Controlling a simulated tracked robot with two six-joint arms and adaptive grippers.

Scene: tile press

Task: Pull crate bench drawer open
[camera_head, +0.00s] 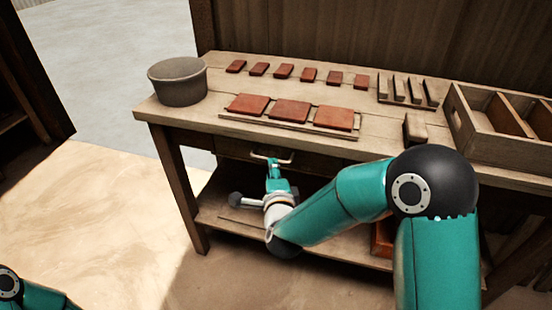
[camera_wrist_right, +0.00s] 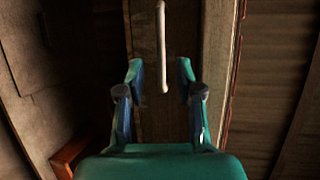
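The wooden bench (camera_head: 185,118) has a drawer (camera_head: 232,148) under its top, its front looking about flush with the frame. A pale bar handle (camera_head: 257,156) is on the drawer front. My right gripper (camera_head: 274,165) is at the handle, below the bench edge. In the right wrist view the gripper (camera_wrist_right: 159,72) is open, and the handle (camera_wrist_right: 162,42) runs between its two fingers with a gap on each side. Whether the fingers touch it is not clear; they look apart from it. My left gripper is out of view.
On the bench top are a grey bucket (camera_head: 178,84), several red tiles (camera_head: 290,110), a slotted wooden rack (camera_head: 405,98), a wooden block (camera_head: 414,128) and a divided crate (camera_head: 485,125). A lower shelf (camera_head: 215,215) lies beneath. Floor (camera_head: 110,220) at left is clear.

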